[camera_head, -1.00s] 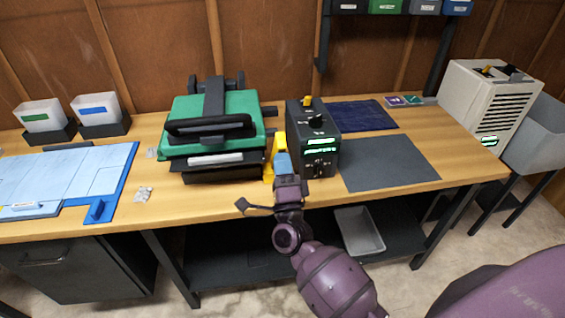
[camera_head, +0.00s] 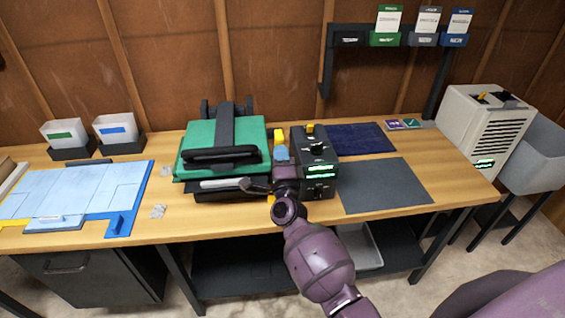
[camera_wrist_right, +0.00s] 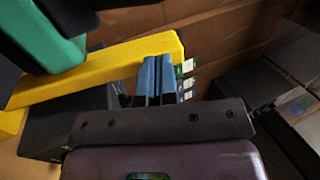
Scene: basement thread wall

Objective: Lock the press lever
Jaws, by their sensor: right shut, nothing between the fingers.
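The press (camera_head: 197,135) has a green top and a black front handle (camera_head: 222,154); its top looks lowered over the dark base. A yellow lever (camera_head: 280,136) stands at the press's right side, mostly hidden behind my right gripper (camera_head: 281,153). In the right wrist view the lever (camera_wrist_right: 100,68) is a long yellow bar running up to the right, beside the green top (camera_wrist_right: 45,40). My right gripper is shut, its blue fingers (camera_wrist_right: 158,80) together in front of the bar and empty. I cannot tell if they touch it. My left gripper is out of view.
A dark control box (camera_head: 314,160) with green displays stands close to the right of the lever. A grey mat (camera_head: 385,187) and a dark blue mat (camera_head: 350,138) lie further right. A light-blue board (camera_head: 75,193) lies left. Wall bins (camera_head: 385,39) hang behind.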

